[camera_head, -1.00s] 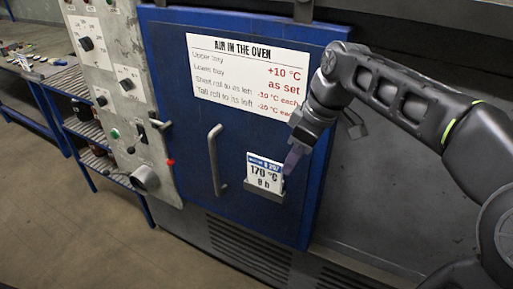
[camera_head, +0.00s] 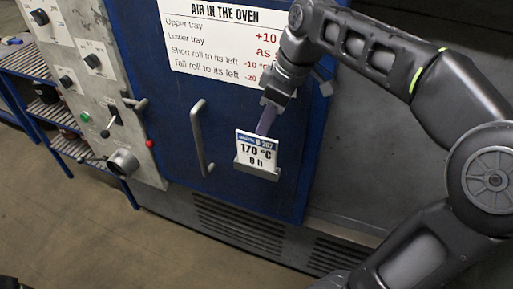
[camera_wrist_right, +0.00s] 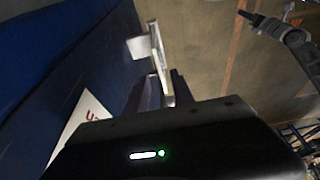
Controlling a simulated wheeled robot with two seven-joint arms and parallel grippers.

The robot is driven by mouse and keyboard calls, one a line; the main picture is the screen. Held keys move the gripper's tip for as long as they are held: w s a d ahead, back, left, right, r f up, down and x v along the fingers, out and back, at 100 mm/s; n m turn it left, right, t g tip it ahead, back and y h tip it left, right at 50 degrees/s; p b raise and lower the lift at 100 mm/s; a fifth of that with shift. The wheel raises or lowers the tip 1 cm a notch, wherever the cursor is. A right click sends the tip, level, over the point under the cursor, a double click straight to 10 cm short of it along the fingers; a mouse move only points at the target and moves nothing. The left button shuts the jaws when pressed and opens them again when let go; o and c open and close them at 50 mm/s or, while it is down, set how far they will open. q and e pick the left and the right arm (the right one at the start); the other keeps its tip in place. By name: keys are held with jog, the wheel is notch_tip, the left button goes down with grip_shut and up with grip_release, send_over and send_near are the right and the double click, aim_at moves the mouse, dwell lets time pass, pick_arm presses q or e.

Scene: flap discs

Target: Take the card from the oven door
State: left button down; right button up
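The white card (camera_head: 257,150) with a blue top strip, reading 170 °C and 8 h, stands in a small metal holder (camera_head: 257,171) on the blue oven door (camera_head: 185,150). My right gripper (camera_head: 266,119) points down at the card's top edge. In the right wrist view the card (camera_wrist_right: 158,52) shows nearly edge-on, and the fingers of the right gripper (camera_wrist_right: 164,84) stand apart with the card's upper end between them. Whether they touch it I cannot tell. My left arm shows at the upper right of that view, its gripper (camera_wrist_right: 250,18) too small to read.
A vertical door handle (camera_head: 202,140) is left of the card. A large printed sign (camera_head: 215,45) is above it. The control panel (camera_head: 90,85) with knobs stands left of the door, beside a blue-framed shelf (camera_head: 30,65). Open floor (camera_head: 60,230) lies at the lower left.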

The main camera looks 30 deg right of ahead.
aim_at(257, 143)
jog(key=b+x, duration=0.4)
jog(key=x, duration=0.3)
jog(key=shift+f, duration=0.35)
jog(key=shift+w+a+f+b, duration=0.15)
jog(key=shift+w+f+b, duration=0.05)
jog(key=shift+f+b, duration=0.4)
jog(key=shift+r, duration=0.1)
jog(key=shift+c, duration=0.2)
grip_shut()
jog(key=shift+r, duration=0.1)
dwell(0.4)
jog(key=shift+r+p, duration=2.8)
jog(key=shift+r, duration=0.65)
